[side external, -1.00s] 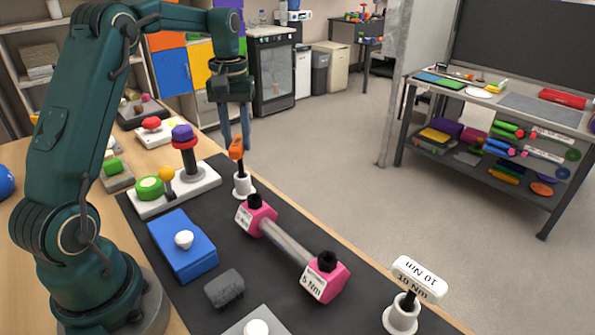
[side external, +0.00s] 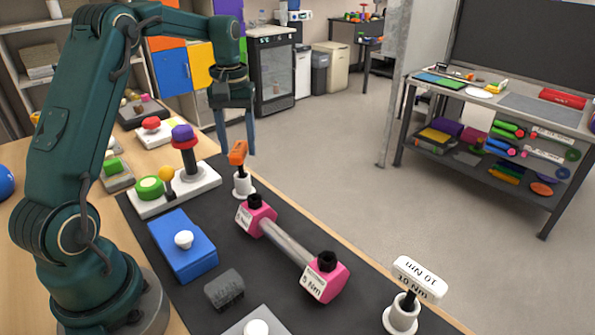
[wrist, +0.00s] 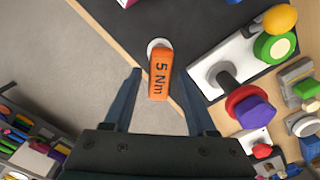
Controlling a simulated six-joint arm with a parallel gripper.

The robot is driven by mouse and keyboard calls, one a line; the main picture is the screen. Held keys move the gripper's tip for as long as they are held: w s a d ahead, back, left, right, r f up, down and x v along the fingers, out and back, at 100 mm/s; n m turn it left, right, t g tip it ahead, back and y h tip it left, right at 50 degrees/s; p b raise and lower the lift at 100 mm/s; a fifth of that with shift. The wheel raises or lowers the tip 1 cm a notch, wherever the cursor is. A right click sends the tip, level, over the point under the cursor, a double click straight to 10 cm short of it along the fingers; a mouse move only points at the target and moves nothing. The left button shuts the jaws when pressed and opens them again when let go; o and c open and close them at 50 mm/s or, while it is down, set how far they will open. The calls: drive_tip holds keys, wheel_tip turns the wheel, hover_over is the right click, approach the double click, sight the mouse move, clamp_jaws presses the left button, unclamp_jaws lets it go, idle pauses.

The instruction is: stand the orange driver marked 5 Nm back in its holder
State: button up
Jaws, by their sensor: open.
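The orange driver (side external: 238,153) stands upright in a small white round holder (side external: 243,185) near the far edge of the black mat. Its orange handle, marked 5 Nm, also shows in the wrist view (wrist: 161,74), with the white holder rim (wrist: 159,45) just beyond it. My gripper (side external: 235,150) is open, with its two blue fingers apart. In the wrist view my gripper (wrist: 161,88) has one finger on each side of the handle, with a gap on both sides. Whether the driver's tip is fully seated is hidden inside the holder.
A white-handled 10 Nm driver (side external: 416,280) stands in another holder at the mat's front right. A pink dumbbell-shaped piece (side external: 290,246), a blue block (side external: 182,246) and a white base with knobs (side external: 205,187) lie nearby. The mat's right edge borders the table edge.

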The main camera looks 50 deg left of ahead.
drive_tip(key=shift+r, duration=3.55)
